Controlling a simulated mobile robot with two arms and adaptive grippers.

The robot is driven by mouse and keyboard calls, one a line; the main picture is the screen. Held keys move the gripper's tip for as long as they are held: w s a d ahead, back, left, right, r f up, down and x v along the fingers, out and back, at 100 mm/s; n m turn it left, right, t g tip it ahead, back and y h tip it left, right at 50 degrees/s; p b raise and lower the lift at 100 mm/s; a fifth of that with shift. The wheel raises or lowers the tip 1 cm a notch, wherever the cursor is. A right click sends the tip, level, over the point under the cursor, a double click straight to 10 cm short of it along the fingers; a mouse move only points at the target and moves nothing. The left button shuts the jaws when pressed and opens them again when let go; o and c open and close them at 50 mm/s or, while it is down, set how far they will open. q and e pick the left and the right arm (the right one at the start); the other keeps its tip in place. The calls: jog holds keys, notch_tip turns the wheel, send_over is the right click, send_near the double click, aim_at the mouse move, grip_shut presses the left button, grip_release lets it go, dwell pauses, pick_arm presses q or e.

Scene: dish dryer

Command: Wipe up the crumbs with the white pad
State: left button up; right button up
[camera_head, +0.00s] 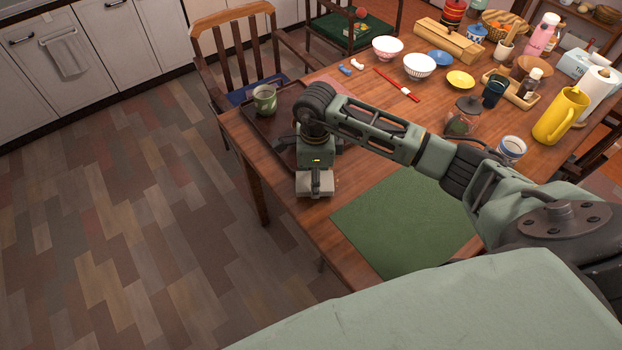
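My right arm reaches in from the right, and its gripper (316,179) points down at the left edge of the wooden table (300,222). A pale white-grey block, which looks like the white pad (302,185), shows on both sides of the dark fingers. The gripper appears shut on it. The pad is at the table's edge, just in front of the brown tray; I cannot tell whether it touches the wood. I cannot make out any crumbs; the arm and gripper hide part of the table. My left gripper is not in view.
A green cup (265,100) stands on the dark brown tray (255,124), behind the gripper. A green placemat (400,225) lies to the right. Bowls (419,66), a glass jar (464,117) and a yellow pitcher (561,116) stand farther back. A chair (238,50) stands behind the tray.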

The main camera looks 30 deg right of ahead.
jog(key=shift+w+d+b, duration=0.2)
jog(key=shift+d+b, duration=0.15)
jog(key=shift+d, duration=1.1)
jog(key=shift+w+d+f+b, duration=0.15)
jog(key=shift+d+b, duration=0.4)
jog(key=shift+d, duration=0.75)
jog(key=shift+w+d+f+b, duration=0.15)
jog(key=shift+d+b, duration=0.45)
jog(key=shift+d, duration=0.7)
jog(key=shift+w+d+b, duration=0.25)
jog(key=shift+d+b, duration=0.3)
jog(key=shift+d, duration=0.75)
jog(key=shift+f, duration=0.15)
jog(key=shift+s+a, duration=0.1)
jog(key=shift+a, duration=0.85)
jog(key=shift+s+a+f+p, duration=0.1)
jog(key=shift+s+a+p, duration=0.15)
jog(key=shift+a, duration=1.35)
jog(key=shift+s+a+p, duration=0.1)
jog(key=shift+s+a, duration=0.15)
jog(key=shift+a, duration=1.3)
jog(key=shift+s+a, duration=0.15)
jog(key=shift+a, duration=0.85)
jog(key=shift+s+a, duration=0.1)
jog(key=shift+a, duration=0.85)
